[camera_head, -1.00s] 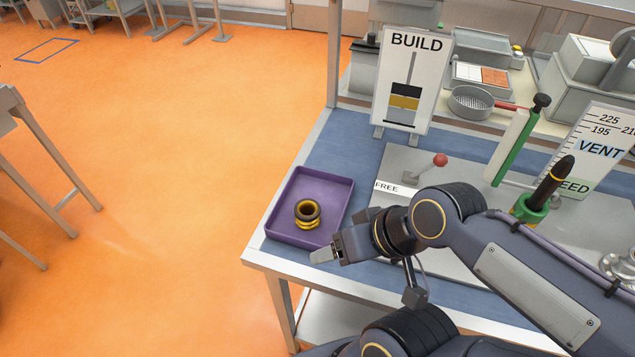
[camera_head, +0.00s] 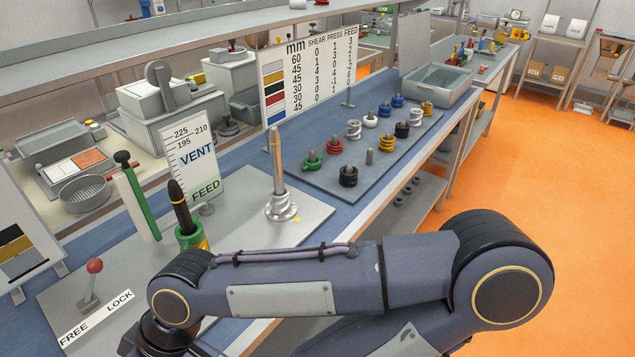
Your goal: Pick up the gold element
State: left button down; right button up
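Two gold elements stand on the grey-blue board (camera_head: 325,174) in the camera_head view. One gold element (camera_head: 387,143) is in the front row near the board's right edge, and another gold element (camera_head: 427,108) is at the far right corner. Nothing of mine touches either one. My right arm crosses the lower part of the view from the right, in front of the bench, with its wrist at the bottom left. Its gripper is out of view, and so is my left gripper.
Red (camera_head: 335,146), green (camera_head: 312,161), black (camera_head: 348,176), white and blue elements share the board. A tall metal post (camera_head: 276,160) stands on the grey plate. A numbered chart (camera_head: 310,75) stands behind the board, and a grey bin (camera_head: 441,85) lies beyond it.

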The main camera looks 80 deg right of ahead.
aim_at(386, 146)
jog(key=z, duration=2.65)
